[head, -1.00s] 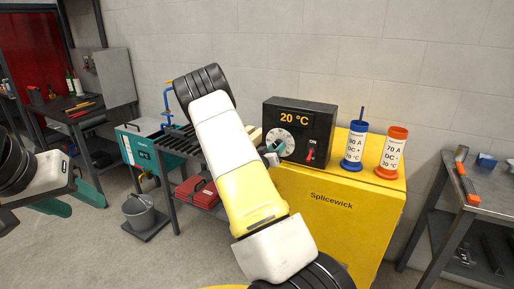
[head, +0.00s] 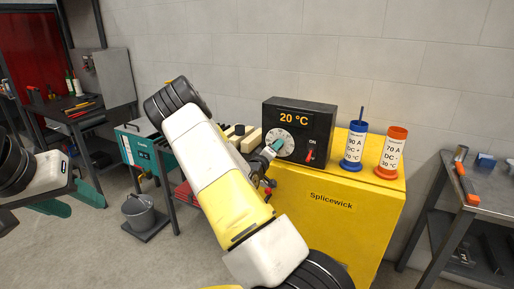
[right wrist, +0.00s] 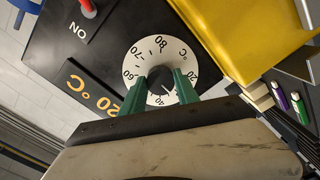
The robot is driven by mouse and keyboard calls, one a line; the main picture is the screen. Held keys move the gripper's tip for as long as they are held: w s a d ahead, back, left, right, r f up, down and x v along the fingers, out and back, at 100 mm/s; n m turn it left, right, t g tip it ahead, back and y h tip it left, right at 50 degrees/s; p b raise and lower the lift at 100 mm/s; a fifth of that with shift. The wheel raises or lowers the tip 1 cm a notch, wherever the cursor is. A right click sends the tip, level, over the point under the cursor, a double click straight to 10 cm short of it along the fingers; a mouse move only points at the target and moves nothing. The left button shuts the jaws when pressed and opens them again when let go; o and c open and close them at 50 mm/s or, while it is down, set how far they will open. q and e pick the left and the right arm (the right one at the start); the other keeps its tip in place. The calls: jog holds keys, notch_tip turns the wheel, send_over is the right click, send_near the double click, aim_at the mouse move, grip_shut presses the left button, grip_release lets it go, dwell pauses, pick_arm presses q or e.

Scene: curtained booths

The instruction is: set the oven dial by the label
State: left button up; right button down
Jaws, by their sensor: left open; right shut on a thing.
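The black oven control box (head: 320,118) shows 20 °C on its orange display (head: 295,120). Its white numbered dial (head: 285,134) also faces the right wrist view (right wrist: 157,52). My right gripper (head: 274,148) is shut on the dial's dark centre knob (right wrist: 160,86), its green fingers on either side in the right wrist view (right wrist: 158,88). My left gripper (head: 68,203) is open and empty at far left.
The box and canisters stand on a yellow Splicewick cabinet (head: 335,225). A red switch (head: 310,154) marked ON is beside the dial. A grey bench (head: 490,205) stands right. A bucket (head: 140,212) and teal unit (head: 150,147) stand left, with open floor in front.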

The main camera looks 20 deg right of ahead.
dwell(0.5)
jog(key=c, duration=0.9)
grip_release()
jog(key=v, duration=0.7)
jog(key=shift+s+a, duration=0.25)
jog(key=shift+a, duration=0.05)
jog(key=shift+f, duration=0.1)
